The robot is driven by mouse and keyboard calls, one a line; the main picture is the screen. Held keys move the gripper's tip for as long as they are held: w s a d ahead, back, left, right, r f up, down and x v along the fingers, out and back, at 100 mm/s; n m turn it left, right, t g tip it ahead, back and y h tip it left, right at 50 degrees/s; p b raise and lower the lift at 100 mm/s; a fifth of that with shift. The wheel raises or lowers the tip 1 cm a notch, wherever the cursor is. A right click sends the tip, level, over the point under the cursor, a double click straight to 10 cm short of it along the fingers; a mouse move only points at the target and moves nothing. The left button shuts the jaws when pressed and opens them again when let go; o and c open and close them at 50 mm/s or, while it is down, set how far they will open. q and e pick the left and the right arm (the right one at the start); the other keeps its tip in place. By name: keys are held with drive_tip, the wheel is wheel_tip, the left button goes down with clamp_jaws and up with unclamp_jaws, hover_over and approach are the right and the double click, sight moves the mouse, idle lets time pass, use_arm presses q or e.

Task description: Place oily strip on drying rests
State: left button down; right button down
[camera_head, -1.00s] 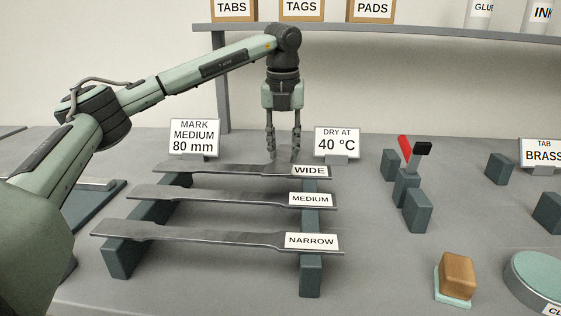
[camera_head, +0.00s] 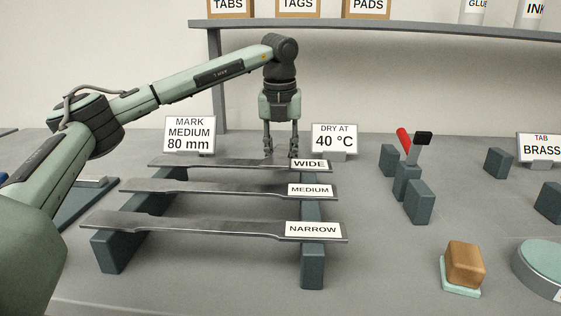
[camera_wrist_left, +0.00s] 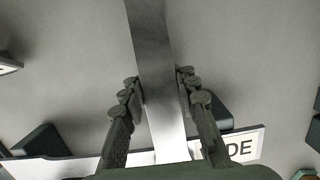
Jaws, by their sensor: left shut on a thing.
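My left gripper (camera_head: 280,152) points down just behind the WIDE strip (camera_head: 240,164). In the left wrist view, its fingers (camera_wrist_left: 160,95) are shut on a grey metal strip (camera_wrist_left: 152,60), which runs lengthwise between them and crosses the WIDE strip. In the head view the held strip is mostly hidden; I cannot tell its tilt or whether it touches anything. The WIDE, MEDIUM (camera_head: 220,188) and NARROW (camera_head: 200,225) strips lie across two dark bar rests, left (camera_head: 118,254) and right (camera_head: 312,262). My right gripper is not in view.
A "MARK MEDIUM 80 mm" sign (camera_head: 189,134) and a "DRY AT 40 °C" sign (camera_head: 334,138) flank my left gripper. Dark blocks with a red-handled clamp (camera_head: 406,143) stand to the right. A wooden block on a pale pad (camera_head: 465,263) sits at front right.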

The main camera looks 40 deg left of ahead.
use_arm(q)
drive_tip(key=c, duration=1.6)
unclamp_jaws()
drive_tip(key=shift+s+f, duration=0.15)
drive_tip(key=shift+f, duration=0.5)
drive_tip(key=shift+o, duration=1.3)
drive_tip(key=shift+w+f, duration=0.15)
drive_tip(key=shift+w, duration=0.05)
drive_tip(key=shift+o, duration=1)
drive_tip(key=shift+r, duration=0.3)
